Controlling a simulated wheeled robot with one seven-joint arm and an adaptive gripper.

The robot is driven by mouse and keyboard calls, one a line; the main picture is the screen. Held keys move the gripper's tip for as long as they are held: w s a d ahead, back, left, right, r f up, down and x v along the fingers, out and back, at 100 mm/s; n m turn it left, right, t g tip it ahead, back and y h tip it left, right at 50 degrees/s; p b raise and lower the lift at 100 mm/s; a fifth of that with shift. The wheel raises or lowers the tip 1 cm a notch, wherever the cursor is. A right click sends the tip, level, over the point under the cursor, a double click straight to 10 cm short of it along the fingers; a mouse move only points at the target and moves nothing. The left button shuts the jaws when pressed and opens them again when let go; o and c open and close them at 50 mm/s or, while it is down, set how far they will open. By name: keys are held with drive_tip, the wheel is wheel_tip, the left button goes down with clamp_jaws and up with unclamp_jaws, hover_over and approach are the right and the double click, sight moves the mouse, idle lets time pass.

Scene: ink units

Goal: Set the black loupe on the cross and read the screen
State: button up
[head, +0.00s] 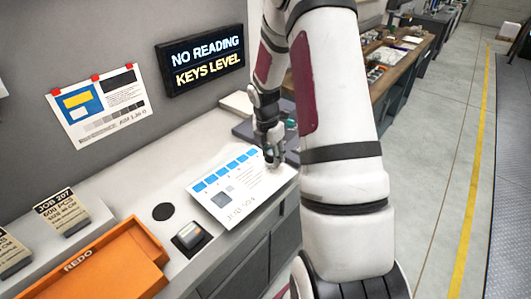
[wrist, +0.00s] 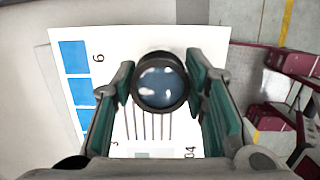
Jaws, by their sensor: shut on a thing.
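My gripper (head: 272,157) is over the right edge of the printed sheet (head: 222,207) on the counter. In the wrist view my gripper (wrist: 160,92) has its green-lined fingers shut on the black loupe (wrist: 160,84), a round black ring with a glossy lens. The loupe is over the sheet, near the blue patches and a row of thin dark bars. I cannot tell whether it touches the paper. I cannot make out a cross; the loupe and fingers hide part of the sheet. The wall screen (head: 205,60) reads "NO READING" and "KEYS LEVEL".
A small grey-black device (head: 190,238) and a flat black disc (head: 163,211) are left of the sheet. An orange REDO tray (head: 110,262) and job cards (head: 62,212) are further left. A chart (head: 98,108) hangs on the wall. Dark items lie behind my gripper.

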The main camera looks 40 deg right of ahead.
drive_tip(key=shift+f+b, duration=0.3)
drive_tip(key=shift+f, duration=0.55)
drive_tip(key=shift+f, duration=0.25)
idle(0.7)
drive_tip(key=shift+r, duration=0.1)
idle(0.6)
drive_tip(key=shift+r+p, duration=0.9)
drive_tip(key=shift+r, duration=0.5)
idle(0.7)
